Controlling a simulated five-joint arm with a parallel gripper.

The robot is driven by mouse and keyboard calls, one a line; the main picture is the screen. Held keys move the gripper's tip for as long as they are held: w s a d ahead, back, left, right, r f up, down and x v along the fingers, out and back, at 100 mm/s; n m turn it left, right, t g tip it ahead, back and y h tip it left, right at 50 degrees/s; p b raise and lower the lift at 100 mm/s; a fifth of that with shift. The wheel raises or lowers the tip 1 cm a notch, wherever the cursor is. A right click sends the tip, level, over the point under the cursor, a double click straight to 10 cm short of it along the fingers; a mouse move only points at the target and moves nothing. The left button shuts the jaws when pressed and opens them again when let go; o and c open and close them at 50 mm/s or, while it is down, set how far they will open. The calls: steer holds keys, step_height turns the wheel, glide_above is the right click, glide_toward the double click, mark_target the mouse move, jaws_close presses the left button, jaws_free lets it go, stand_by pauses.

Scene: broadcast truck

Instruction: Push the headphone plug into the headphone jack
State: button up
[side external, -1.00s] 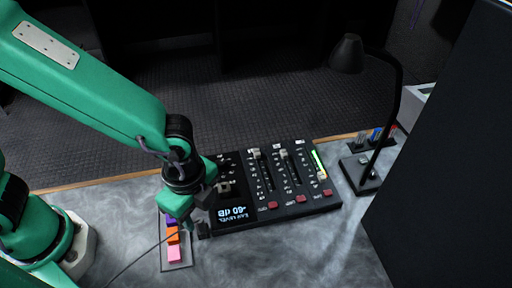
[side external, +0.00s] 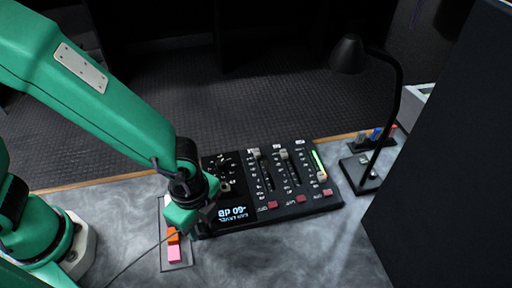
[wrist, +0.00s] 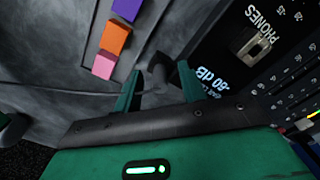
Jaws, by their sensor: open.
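The dark headphone plug (wrist: 158,68) stands at the mixer's edge in the wrist view, between the two green fingers of my gripper (wrist: 159,78). The fingers are open, with a gap visible to the plug. In the side view my gripper (side external: 190,226) is low at the mixer's left front corner and hides the plug. A thin cable runs from there to the lower left. A metallic socket block beside the PHONES label, apparently the headphone jack (wrist: 255,43), sits on the panel right of the plug. It also shows in the side view (side external: 225,187), right of my gripper.
The black mixer (side external: 292,215) has faders, red buttons and a lit display. Left of it lies a tray (side external: 187,264) with purple, orange and pink blocks. A desk lamp (side external: 394,100) stands at right. The grey table front is mostly clear.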

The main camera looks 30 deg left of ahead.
jaws_close()
steer(key=shift+r, duration=0.1)
steer(key=shift+r, duration=4.95)
steer(key=w+a+r, duration=0.1)
steer(key=w, duration=0.9)
steer(key=shift+r, duration=0.35)
steer(key=shift+w+a, duration=0.1)
